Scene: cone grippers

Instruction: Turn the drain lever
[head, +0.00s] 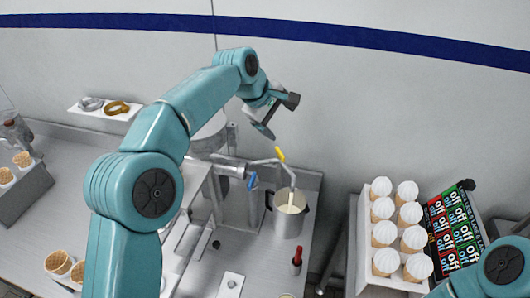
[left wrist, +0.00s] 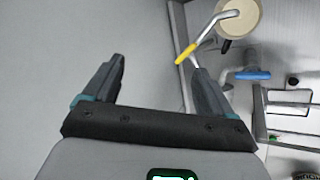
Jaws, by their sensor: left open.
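A blue lever (head: 252,181) sits on a metal pipe valve (head: 230,168) beside the steel jug (head: 290,222). The blue lever also shows in the left wrist view (left wrist: 250,75), right of the fingers. A yellow-tipped metal rod (head: 280,154) rises above the jug; in the left wrist view the yellow tip (left wrist: 186,54) is close to the right finger in the picture. My left gripper (head: 276,115) is open and empty, above the pipe and jug and apart from the blue lever. The right gripper is out of view; part of my right arm shows at the lower right.
A tray of white-topped cups (head: 383,234) and a box of coloured packs (head: 455,225) stand at the right. A small wall shelf (head: 106,112) holds rings. Waffle cones (head: 58,263) stand at the lower left. A red-topped bottle (head: 297,257) is near the counter's front.

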